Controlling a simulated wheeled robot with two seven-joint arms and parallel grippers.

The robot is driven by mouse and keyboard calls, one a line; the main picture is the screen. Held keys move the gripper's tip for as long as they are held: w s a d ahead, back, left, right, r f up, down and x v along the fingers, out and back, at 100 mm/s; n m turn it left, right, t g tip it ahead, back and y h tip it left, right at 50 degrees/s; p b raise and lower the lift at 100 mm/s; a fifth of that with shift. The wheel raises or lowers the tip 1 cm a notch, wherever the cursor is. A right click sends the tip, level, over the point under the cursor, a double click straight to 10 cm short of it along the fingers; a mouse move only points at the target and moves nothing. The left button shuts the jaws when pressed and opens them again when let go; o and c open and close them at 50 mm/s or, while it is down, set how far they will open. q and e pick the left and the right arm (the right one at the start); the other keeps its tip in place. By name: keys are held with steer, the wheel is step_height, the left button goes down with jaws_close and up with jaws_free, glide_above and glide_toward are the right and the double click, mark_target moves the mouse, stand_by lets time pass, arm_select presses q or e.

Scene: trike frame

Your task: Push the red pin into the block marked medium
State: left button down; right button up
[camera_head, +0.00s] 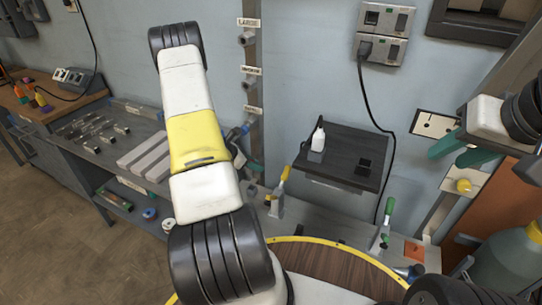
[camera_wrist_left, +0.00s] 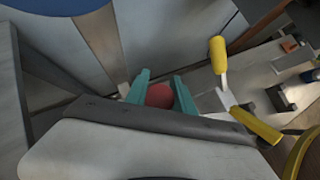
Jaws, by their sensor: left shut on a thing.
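The red pin (camera_wrist_left: 160,96) shows as a red round shape between the teal fingers of my left gripper (camera_wrist_left: 161,76) in the left wrist view. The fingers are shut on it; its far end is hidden. In the head view my left arm hides most of that gripper and the pin. The medium block (camera_head: 247,84) is a grey fitting beside the middle label on the upright post (camera_head: 250,55). The left gripper appears low beside this post, below the medium block. My right gripper (camera_head: 458,150) is at the right, its teal fingers apart and empty.
Another grey fitting (camera_head: 246,39) sits above, by the "LARGE" label. A yellow-handled clamp (camera_head: 279,190) and a green-handled clamp (camera_head: 385,225) stand on the bench. Metal parts lie on the left bench (camera_head: 75,150).

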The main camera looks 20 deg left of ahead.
arm_select(q)
steer(key=shift+r, duration=0.2)
steer(key=shift+r, duration=2.6)
